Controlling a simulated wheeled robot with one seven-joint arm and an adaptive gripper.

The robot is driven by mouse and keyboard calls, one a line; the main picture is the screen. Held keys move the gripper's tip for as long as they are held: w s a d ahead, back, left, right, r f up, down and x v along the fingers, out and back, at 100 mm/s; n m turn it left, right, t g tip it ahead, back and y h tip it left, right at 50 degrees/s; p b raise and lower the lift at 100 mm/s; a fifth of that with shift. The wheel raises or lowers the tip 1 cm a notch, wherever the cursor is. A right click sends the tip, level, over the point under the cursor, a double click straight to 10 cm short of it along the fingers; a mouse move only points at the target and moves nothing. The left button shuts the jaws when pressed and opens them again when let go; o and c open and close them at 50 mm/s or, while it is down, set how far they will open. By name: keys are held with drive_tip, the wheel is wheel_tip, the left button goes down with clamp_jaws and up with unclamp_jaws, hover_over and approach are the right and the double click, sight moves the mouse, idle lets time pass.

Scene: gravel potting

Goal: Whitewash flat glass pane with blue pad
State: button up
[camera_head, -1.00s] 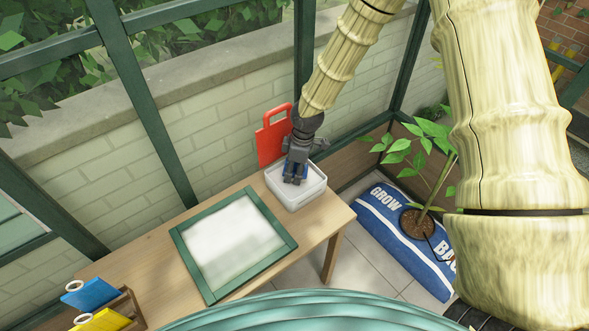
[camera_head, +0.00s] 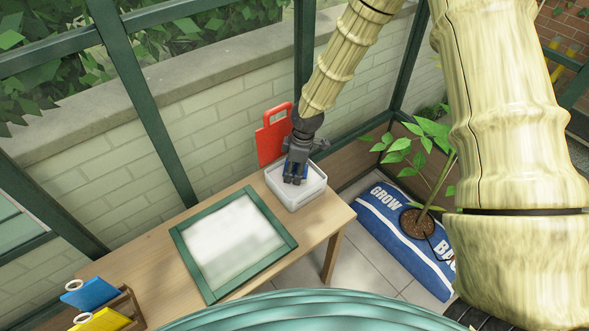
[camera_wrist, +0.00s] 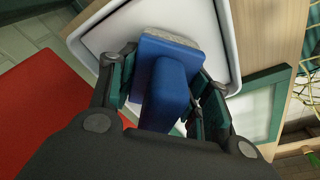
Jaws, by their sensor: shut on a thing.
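My gripper (camera_head: 296,174) is shut on the blue pad (camera_wrist: 168,85), a blue block with a handle and a pale layer at its far face. The pad is low inside the white tray (camera_head: 317,195) at the table's right end; whether its face touches the tray's contents cannot be told. The tray also shows in the wrist view (camera_wrist: 222,20). The flat glass pane (camera_head: 232,238) lies in a green frame (camera_head: 275,258) left of the tray. White patchy coating covers much of it. In the wrist view, a corner of the framed pane (camera_wrist: 258,108) shows at right.
A red board with a handle slot (camera_head: 270,146) stands behind the tray. A wooden rack (camera_head: 128,303) at the table's left holds a blue item (camera_head: 90,293) and a yellow item (camera_head: 104,321). A grow bag with a plant (camera_head: 385,222) lies on the floor at right.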

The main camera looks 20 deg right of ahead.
drive_tip(key=shift+f, duration=0.4)
idle(2.0)
drive_tip(key=shift+r, duration=0.15)
drive_tip(key=shift+r+p, duration=3.1)
drive_tip(key=shift+r, duration=0.35)
drive_tip(key=s+a+m+t+h, duration=0.1)
drive_tip(key=s+m, duration=0.6)
drive_tip(key=m, duration=0.6)
drive_tip(key=shift+r+h, duration=0.25)
drive_tip(key=shift+h, duration=0.05)
